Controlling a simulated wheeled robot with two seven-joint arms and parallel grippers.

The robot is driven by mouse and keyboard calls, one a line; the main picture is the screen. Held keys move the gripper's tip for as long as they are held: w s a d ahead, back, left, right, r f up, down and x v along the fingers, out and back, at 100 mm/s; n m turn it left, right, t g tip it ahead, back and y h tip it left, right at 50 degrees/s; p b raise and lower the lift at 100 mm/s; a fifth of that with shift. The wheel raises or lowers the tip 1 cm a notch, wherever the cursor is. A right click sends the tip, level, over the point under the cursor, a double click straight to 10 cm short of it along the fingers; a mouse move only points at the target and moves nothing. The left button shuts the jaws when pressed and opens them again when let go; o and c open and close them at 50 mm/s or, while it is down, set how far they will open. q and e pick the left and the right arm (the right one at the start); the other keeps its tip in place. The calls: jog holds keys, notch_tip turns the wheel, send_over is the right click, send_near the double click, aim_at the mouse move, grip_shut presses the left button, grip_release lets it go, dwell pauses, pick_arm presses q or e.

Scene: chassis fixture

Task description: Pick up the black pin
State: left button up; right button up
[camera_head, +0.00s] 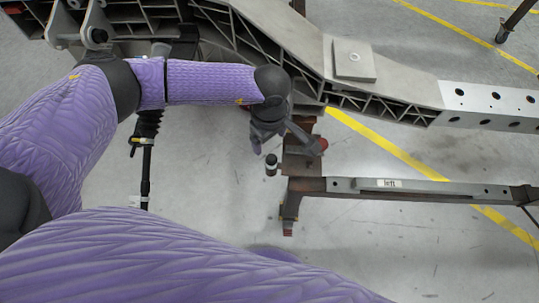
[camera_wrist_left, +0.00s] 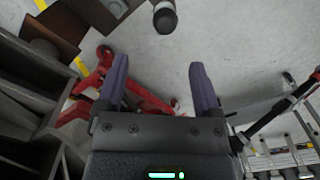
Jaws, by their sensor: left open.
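The black pin (camera_head: 271,164) shows as a short dark cylinder with a lighter band, beside the left edge of a brown steel bracket in the head view. In the left wrist view the pin (camera_wrist_left: 165,17) is at the top edge, past the fingertips and roughly between their lines. My left gripper (camera_wrist_left: 158,78) is open, its two purple-grey fingers apart with nothing between them. In the head view the left gripper (camera_head: 268,132) is just above the pin in the picture, partly hidden by its own wrist. My right gripper is not in view.
The grey chassis frame (camera_head: 300,45) runs across the top. The brown bracket (camera_head: 300,165) and a rail labelled "left" (camera_head: 430,188) lie to the right. A red clamp-like part (camera_wrist_left: 100,85) is close to the left finger in the wrist view. Grey floor is open below.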

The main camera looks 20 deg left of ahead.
aim_at(272, 158)
pick_arm(q)
jog(key=f+b, duration=0.1)
jog(key=f, duration=0.1)
jog(key=f+b, duration=0.1)
jog(key=f, duration=0.1)
jog(key=s+f+b, duration=0.1)
jog(key=f, duration=0.2)
jog(key=shift+d, duration=0.4)
jog(key=shift+r, duration=0.2)
jog(key=c, duration=1.1)
grip_shut()
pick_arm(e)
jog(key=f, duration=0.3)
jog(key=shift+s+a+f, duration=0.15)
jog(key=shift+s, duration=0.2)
